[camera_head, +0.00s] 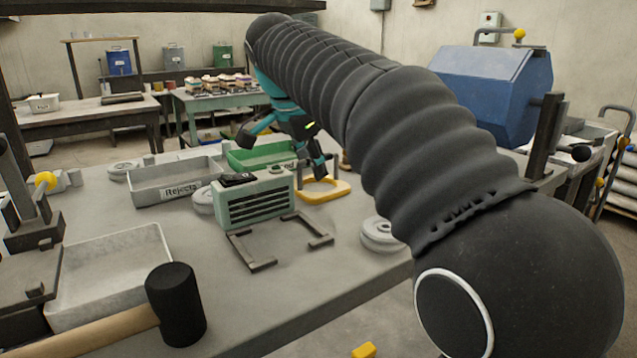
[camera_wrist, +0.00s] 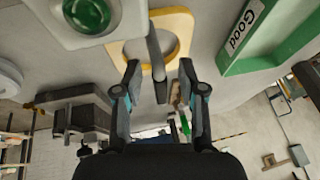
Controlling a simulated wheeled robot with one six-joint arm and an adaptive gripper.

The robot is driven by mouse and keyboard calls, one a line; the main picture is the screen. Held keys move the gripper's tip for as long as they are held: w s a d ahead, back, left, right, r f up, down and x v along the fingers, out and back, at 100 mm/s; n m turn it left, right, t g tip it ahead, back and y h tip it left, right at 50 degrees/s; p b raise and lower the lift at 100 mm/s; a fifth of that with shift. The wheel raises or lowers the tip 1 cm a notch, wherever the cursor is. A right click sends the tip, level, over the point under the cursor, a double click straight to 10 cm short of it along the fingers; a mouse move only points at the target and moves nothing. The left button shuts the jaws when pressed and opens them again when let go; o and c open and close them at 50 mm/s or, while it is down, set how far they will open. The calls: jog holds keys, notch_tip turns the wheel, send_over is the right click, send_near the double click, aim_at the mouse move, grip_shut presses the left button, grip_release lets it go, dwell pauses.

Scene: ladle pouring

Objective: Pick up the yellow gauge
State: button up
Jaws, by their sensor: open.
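The yellow gauge (camera_head: 338,193), a flat ring-like piece with a round opening, lies on the grey bench top, just right of the pale green vented box. My gripper (camera_head: 285,155) is open above the bench, with one finger reaching down beside the gauge and partly hiding it. In the wrist view the gauge (camera_wrist: 183,24) shows just beyond the spread fingers of my gripper (camera_wrist: 160,70). A dark grey bar between the fingers overlaps the gauge's opening. I cannot tell whether any finger touches the gauge.
The vented box (camera_head: 262,203) stands close left of the gauge. A green "Good" tray (camera_head: 238,162) and a grey "Rejects" tray (camera_head: 150,198) lie behind. Dark brackets (camera_head: 252,252) lie in front, and round grey weights (camera_head: 378,240) stand at the right edge. A mallet (camera_head: 175,300) is at front left.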

grip_shut()
